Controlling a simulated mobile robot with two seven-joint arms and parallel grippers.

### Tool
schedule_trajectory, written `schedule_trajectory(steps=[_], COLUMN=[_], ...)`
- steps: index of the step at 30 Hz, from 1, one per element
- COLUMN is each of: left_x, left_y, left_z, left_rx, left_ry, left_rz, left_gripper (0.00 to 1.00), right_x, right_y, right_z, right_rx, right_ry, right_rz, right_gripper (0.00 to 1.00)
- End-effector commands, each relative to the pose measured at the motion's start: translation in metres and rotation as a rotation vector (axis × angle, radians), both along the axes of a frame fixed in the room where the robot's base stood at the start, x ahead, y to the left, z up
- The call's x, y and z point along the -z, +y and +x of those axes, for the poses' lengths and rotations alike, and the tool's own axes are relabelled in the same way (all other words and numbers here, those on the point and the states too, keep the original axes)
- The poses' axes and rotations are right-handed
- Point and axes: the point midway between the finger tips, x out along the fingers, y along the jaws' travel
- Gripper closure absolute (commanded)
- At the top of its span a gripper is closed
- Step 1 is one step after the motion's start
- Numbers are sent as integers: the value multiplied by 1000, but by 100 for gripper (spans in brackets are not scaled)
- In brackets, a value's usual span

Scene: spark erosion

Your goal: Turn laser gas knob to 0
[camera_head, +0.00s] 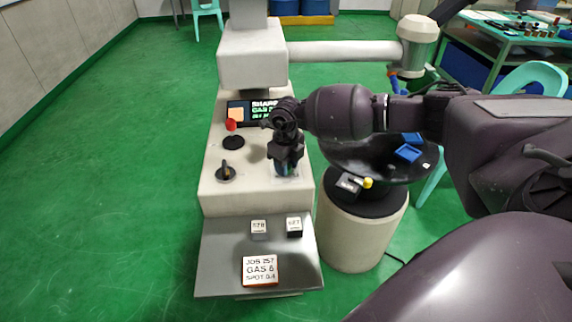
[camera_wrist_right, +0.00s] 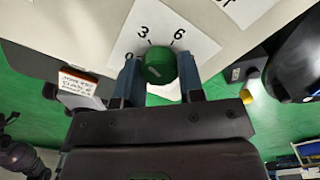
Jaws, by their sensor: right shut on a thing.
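The laser gas knob (camera_wrist_right: 158,66) is green and round, on a white dial plate (camera_wrist_right: 133,37) in the right wrist view. The plate shows a 3 and a 6 beyond the knob, and what looks like a 0 at left, partly behind a finger. A small pale mark shows on the knob; its exact setting is unclear. My right gripper (camera_wrist_right: 160,76) is shut on the knob, one blue-grey finger on each side. In the head view my right gripper (camera_head: 287,168) reaches down onto the pale machine (camera_head: 212,190) and mostly hides the knob. My left gripper is not in view.
A red-ball lever (camera_head: 231,125) and a black rotary switch (camera_head: 226,173) stand left of my gripper. A display (camera_head: 262,110) is behind it. A card (camera_head: 261,270) reading "GAS 6" lies on the front shelf. A round dark table (camera_head: 350,160) with blue trays is at right.

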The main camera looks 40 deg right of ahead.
Motion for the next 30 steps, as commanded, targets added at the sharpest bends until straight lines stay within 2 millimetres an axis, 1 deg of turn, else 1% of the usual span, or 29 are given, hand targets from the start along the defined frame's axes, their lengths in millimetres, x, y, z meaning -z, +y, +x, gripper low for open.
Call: schedule_trajectory(steps=[18,24,30], left_x=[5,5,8], left_y=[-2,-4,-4], left_z=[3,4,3], left_rx=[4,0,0], left_ry=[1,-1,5], left_rz=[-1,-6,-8], left_gripper=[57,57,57], right_x=[1,0,0], right_y=[-1,-1,-1], right_z=[1,1,1], right_rx=[-572,-715,-810], right_ry=[0,0,-1], right_rz=[-1,-1,0], right_gripper=[88,88,88])
